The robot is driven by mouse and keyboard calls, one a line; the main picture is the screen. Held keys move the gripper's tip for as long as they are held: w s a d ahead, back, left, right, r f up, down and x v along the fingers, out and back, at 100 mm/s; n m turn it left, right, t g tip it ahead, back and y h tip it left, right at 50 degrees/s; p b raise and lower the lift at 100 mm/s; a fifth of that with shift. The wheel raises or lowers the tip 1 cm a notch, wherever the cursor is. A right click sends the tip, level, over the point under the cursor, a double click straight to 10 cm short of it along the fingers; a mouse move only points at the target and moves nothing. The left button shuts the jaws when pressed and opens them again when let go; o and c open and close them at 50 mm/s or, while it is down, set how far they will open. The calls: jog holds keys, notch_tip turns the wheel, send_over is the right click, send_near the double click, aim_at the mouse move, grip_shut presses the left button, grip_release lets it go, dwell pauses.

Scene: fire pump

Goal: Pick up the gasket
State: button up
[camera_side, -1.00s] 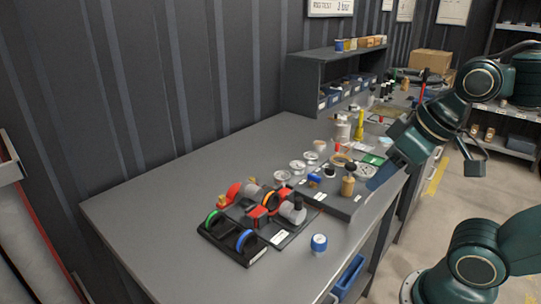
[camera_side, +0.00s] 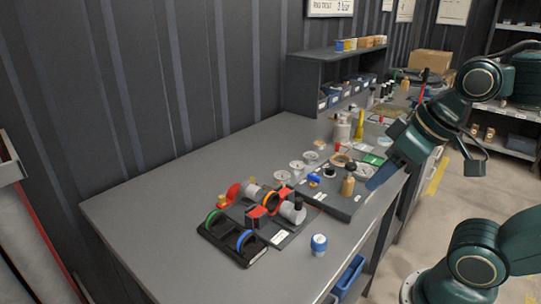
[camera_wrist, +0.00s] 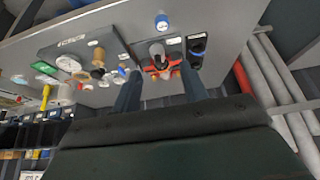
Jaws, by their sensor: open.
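I cannot tell for certain which is the gasket. My gripper (camera_side: 377,183) is at the bench's right edge, apart from the rings. In the wrist view my gripper (camera_wrist: 161,72) is open and empty, its two fingers spread, with the red pump parts (camera_wrist: 162,66) seen beyond them.
A dark tray (camera_side: 345,207) with a brass piece (camera_side: 348,186) lies between my gripper and the pump parts. A white-and-blue cap (camera_side: 319,244) stands near the front edge. A shelf (camera_side: 335,62) stands at the back. The bench's left half (camera_side: 160,200) is clear.

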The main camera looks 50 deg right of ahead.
jog(key=w+a+r+m+g+y, duration=0.1)
jog(key=w+r+m+g, duration=0.15)
jog(key=w+m, duration=0.45)
jog(key=m+g+y, duration=0.3)
jog(key=m, duration=0.8)
send_over(271, 193)
jog(key=d, duration=0.5)
notch_tip(271, 193, down, 8)
jog(key=f, duration=0.1)
jog(key=shift+d, duration=0.15)
jog(key=shift+f+y, duration=0.15)
jog(key=shift+y, duration=0.15)
jog(key=shift+x, duration=4.25)
